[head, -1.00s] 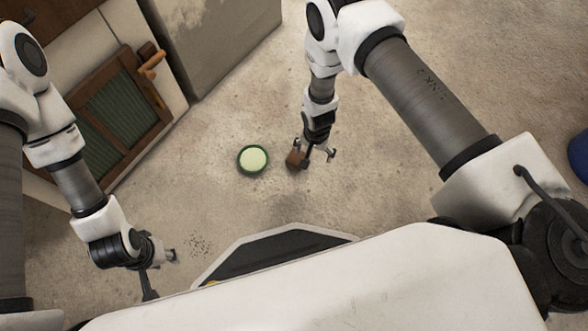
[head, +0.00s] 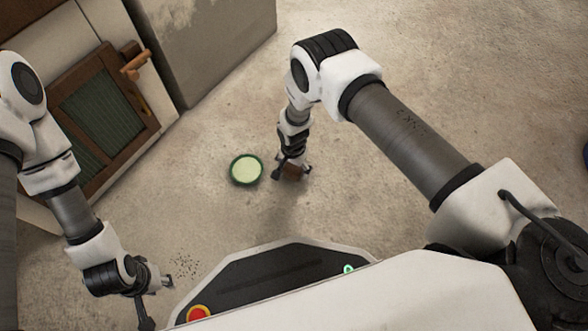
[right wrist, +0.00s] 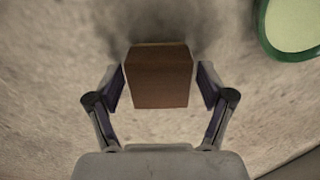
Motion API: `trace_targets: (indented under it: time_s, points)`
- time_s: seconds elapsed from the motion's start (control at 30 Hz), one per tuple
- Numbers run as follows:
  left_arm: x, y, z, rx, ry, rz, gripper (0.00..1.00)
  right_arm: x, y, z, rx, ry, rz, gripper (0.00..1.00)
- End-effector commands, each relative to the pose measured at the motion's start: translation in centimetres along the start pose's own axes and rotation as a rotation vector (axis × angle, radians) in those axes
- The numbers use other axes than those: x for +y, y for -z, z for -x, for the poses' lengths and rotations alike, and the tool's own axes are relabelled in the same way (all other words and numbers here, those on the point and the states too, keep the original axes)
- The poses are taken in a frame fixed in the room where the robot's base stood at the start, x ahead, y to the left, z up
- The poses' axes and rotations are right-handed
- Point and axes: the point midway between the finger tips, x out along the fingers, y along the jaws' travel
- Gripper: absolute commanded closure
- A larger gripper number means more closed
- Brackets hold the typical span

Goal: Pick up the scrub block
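The scrub block, a small brown block (head: 293,174), is on the floor below my right wrist, partly hidden by the gripper in the head view. In the right wrist view the block (right wrist: 160,78) sits between the two fingers of my right gripper (right wrist: 160,92). The fingers are spread, one on each side, with a narrow gap showing at each side. In the head view my right gripper (head: 291,172) points down at the floor around the block. My left gripper (head: 157,300) is open and empty at the lower left, far from the block.
A round green dish (head: 246,169) with a pale green inside lies just left of the block; its edge also shows in the right wrist view (right wrist: 292,24). A cabinet with a wooden-framed door (head: 103,112) stands at the left. Open floor lies to the right and beyond.

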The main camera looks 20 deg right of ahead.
Motion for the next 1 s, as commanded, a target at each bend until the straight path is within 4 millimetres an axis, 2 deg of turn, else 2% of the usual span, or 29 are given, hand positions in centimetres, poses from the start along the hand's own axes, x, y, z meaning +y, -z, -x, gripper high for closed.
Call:
trace_targets:
  time_s: [0.03,0.1,0.13,0.47,0.57,0.8,0.9,1.0]
  points:
    - [0.0,0.0,0.0,0.000,0.000,0.000,0.60,0.0,0.0,0.0,0.000,0.000,0.000,0.49]
    - [0.0,0.0,0.0,0.000,0.000,0.000,0.60,0.0,0.0,0.0,0.000,0.000,0.000,0.74]
    - [0.0,0.0,0.0,-0.001,0.000,0.000,0.60,0.0,0.0,0.0,0.000,0.000,0.000,0.78]
    - [0.0,-0.1,0.3,-0.001,0.000,0.000,0.60,0.0,0.0,0.4,0.000,0.000,0.000,0.78]
    - [0.0,-0.1,1.5,-0.003,0.000,-0.002,0.60,0.0,0.0,2.1,0.000,0.000,0.001,0.78]
    - [0.1,-0.2,5.1,-0.007,-0.001,-0.009,0.60,0.0,0.0,8.2,0.000,0.000,0.001,0.78]
    - [0.1,-0.3,5.9,-0.008,-0.001,-0.011,0.60,0.0,0.0,9.6,0.000,0.000,0.000,0.78]
    - [0.1,-0.3,6.0,-0.009,-0.001,-0.012,0.60,0.0,0.0,10.1,0.000,0.000,0.001,0.78]
